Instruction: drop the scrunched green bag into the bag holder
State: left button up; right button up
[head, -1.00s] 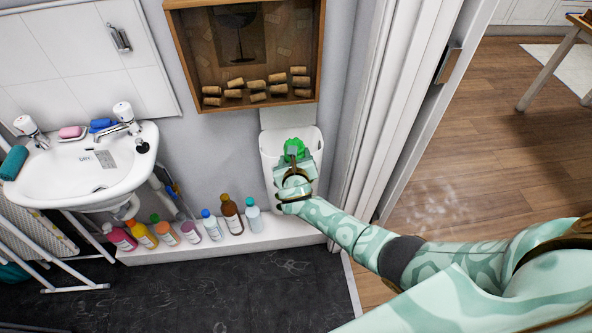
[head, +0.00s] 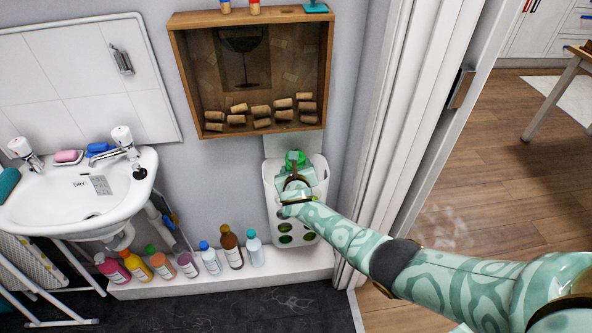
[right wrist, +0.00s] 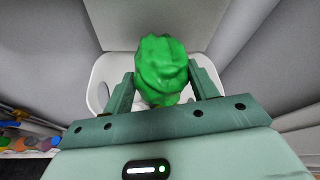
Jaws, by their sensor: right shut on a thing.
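The scrunched green bag (head: 293,157) is between the fingers of my right gripper (head: 295,164), which is shut on it. In the right wrist view the bag (right wrist: 161,70) is a lumpy bright green bundle between the two fingers. The bag holder (head: 270,188) is a white bin-like container with round holes, against the wall below the cork box. Green shows through its lower holes. The bag and gripper are in front of the holder's upper part in the head view; the wrist view shows its white rim (right wrist: 98,82) behind the bag. My left gripper is not in view.
The wooden cork box (head: 178,75) hangs on the wall above the holder. Several bottles (head: 230,248) stand on the white ledge left of the holder. A sink (head: 75,195) is further left. The white door frame (head: 385,130) rises close on the right.

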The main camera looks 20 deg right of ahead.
jog(key=o, duration=1)
jog(key=shift+s, duration=0.1)
jog(key=shift+s+a+r+p, duration=0.1)
jog(key=shift+s+r+p, duration=0.1)
jog(key=shift+p, duration=0.15)
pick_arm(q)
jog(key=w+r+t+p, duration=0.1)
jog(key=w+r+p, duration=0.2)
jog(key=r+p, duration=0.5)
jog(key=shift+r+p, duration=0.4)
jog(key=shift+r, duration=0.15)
pick_arm(e)
jog(key=v, duration=1.5)
jog(key=shift+s, duration=0.35)
